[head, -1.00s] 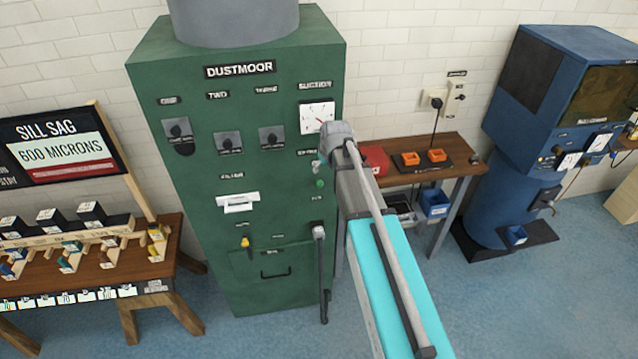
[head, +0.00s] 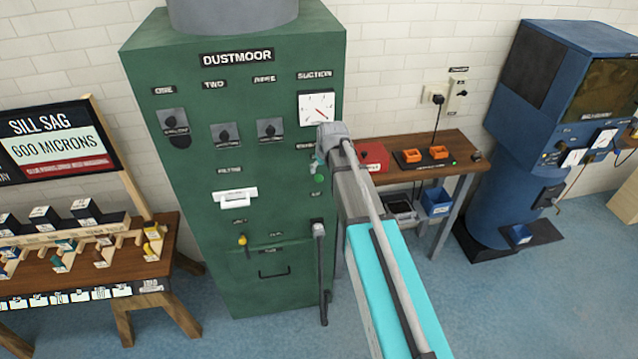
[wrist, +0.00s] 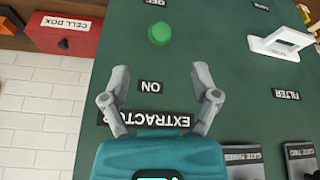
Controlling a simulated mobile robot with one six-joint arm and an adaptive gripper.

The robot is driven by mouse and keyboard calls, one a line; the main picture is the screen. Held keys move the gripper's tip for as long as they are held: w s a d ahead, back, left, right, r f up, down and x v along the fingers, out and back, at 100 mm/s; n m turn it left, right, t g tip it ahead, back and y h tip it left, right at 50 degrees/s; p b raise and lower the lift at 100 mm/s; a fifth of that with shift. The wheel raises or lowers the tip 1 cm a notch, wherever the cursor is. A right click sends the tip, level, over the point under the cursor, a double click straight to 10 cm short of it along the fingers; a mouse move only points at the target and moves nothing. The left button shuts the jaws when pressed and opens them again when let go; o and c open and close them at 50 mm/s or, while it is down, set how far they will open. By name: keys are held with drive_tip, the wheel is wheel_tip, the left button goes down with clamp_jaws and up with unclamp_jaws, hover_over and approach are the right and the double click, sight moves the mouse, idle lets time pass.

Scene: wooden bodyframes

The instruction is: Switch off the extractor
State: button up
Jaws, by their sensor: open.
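The extractor is a tall green DUSTMOOR cabinet (head: 280,215). On its right side, below the suction gauge (head: 318,108), is a round green knob (head: 319,178). In the wrist view, which shows the panel upside down, the knob (wrist: 159,32) sits between the ON label (wrist: 150,87) and the OFF label (wrist: 157,3), nearer OFF. The EXTRACTOR label (wrist: 165,119) is partly hidden behind my gripper. My gripper (wrist: 162,80) is open and empty, its fingers on either side of the ON label. In the head view my gripper (head: 316,163) is just above the knob; contact cannot be told.
A filter handle (head: 236,197) and gate knobs (head: 225,134) are left of the switch. A dark lever (head: 320,270) hangs below. A red cell box (head: 373,157) stands on a bench at right. A blue machine (head: 500,170) stands farther right.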

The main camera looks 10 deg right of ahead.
sight(320, 176)
drive_tip(key=shift+b+x, duration=3.7)
drive_tip(key=shift+x, duration=0.6)
drive_tip(key=shift+s, duration=0.1)
clamp_jaws()
